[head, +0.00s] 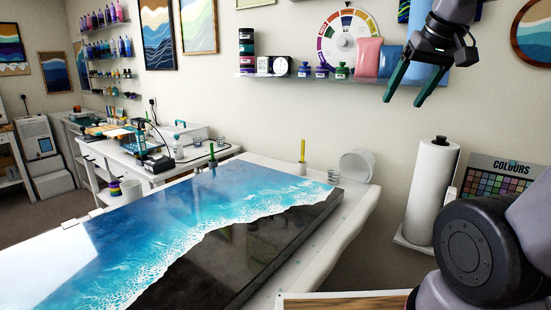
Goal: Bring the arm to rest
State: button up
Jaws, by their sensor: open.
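My gripper (418,84) hangs in the upper right of the head view, in front of the wall shelf. Its two green fingers point down and stand apart, with nothing between them. The wrist above it is partly cut off by the top edge. A dark, round joint of my arm (470,250) fills the lower right. The gripper is apart from the table and its contents.
A blue and black resin panel (180,225) lies on the white table (345,232). A white bucket (357,164) lies tipped near its far corner, beside a clear cup (333,177). A paper towel roll (432,195) stands right. The wall shelf (300,77) holds jars.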

jog(key=s+a+m, duration=0.1)
jog(key=s, duration=0.1)
jog(key=s+a+f+m, duration=0.1)
jog(key=m, duration=0.1)
jog(key=shift+s+a+f+m+t+y, duration=0.1)
jog(key=shift+s+f+m+t+y, duration=0.1)
jog(key=shift+s+m+t+y, duration=0.15)
dwell(0.8)
